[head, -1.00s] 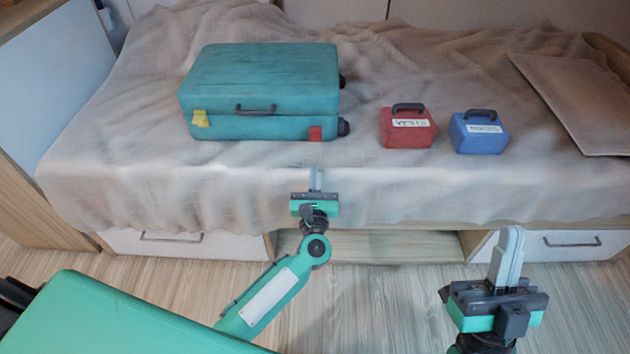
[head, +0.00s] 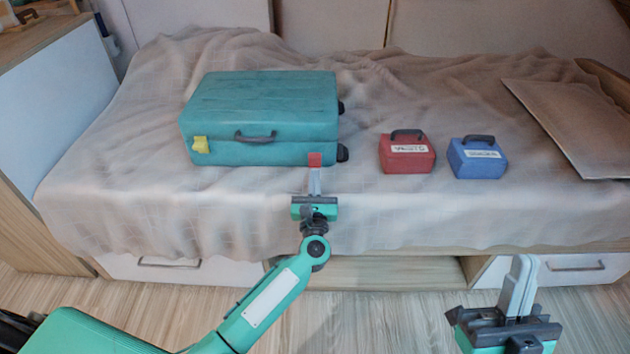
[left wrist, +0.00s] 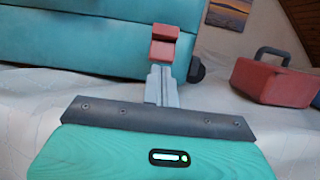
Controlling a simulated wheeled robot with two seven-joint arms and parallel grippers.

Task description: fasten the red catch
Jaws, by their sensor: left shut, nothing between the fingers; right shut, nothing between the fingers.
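The teal suitcase (head: 262,105) lies on the bed with its lid down. The red catch (head: 315,159) is on its front face near the right corner, low by the seam. In the left wrist view the red catch (left wrist: 165,33) shows an upper flap and a lower part. I cannot tell whether it is latched. My left gripper (head: 315,172) is shut and empty, its fingertips just below and in front of the red catch, partly covering it in the head view. I cannot tell if they touch. My right gripper (head: 523,262) is shut and empty, in front of the bed at right.
A yellow catch (head: 200,145) is at the suitcase's left front, and a dark handle (head: 255,137) is between. A red box (head: 407,157) and a blue box (head: 477,162) stand to the right. A flat panel (head: 570,128) lies at the far right. Bed drawers are below.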

